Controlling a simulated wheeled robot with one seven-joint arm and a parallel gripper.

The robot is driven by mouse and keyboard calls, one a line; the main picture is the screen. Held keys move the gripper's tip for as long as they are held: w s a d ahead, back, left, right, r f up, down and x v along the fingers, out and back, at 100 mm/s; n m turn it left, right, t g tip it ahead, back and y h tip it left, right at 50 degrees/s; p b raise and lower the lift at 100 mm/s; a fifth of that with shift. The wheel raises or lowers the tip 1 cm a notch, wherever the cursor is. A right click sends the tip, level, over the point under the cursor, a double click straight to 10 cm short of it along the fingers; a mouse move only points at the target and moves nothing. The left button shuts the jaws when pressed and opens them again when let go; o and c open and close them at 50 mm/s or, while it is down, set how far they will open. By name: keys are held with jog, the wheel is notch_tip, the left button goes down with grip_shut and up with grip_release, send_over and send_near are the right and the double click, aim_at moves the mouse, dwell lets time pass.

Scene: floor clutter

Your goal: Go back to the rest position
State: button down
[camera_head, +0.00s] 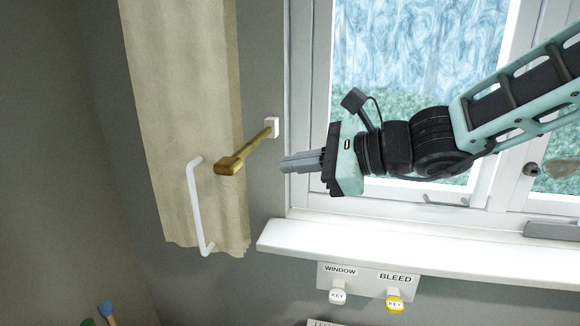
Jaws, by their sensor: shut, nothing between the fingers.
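My gripper (300,162) is at the middle of the head view, in front of the window. Its fingers point left and are shut with nothing between them. My arm reaches in from the right edge. A brass-coloured handle (240,155) on a white wall mount (271,127) is just left of the fingertips, with a visible gap in the picture. The depth between them is hard to tell.
A beige curtain (185,110) hangs at the left, with a white bar handle (195,205) in front. A white sill (370,252) runs below my arm. Under it, a plate labelled WINDOW and BLEED (368,280) holds a white key (337,295) and a yellow key (394,302).

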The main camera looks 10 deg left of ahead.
jog(key=s+d+f+n+g+h+b, duration=0.2)
jog(key=s+d+f+n+h+b, duration=0.3)
jog(key=s+f, duration=0.4)
jog(key=s+d+f+n+g+h+b, duration=0.2)
jog(key=s+d+f+n+b, duration=0.2)
jog(key=s+f+n, duration=0.4)
jog(key=s+d+f+n+h+b, duration=0.2)
jog(key=s+d+f+n+h, duration=0.1)
jog(key=d+f, duration=0.3)
jog(key=s+d+f+n+t+h+b, duration=0.1)
jog(key=s+d+f+n+h+b, duration=0.2)
jog(key=d+f+n, duration=0.3)
jog(key=d, duration=0.2)
jog(key=shift+s+d+f+h, duration=0.25)
jog(key=shift+d+f+h, duration=0.05)
jog(key=shift+d+h, duration=0.1)
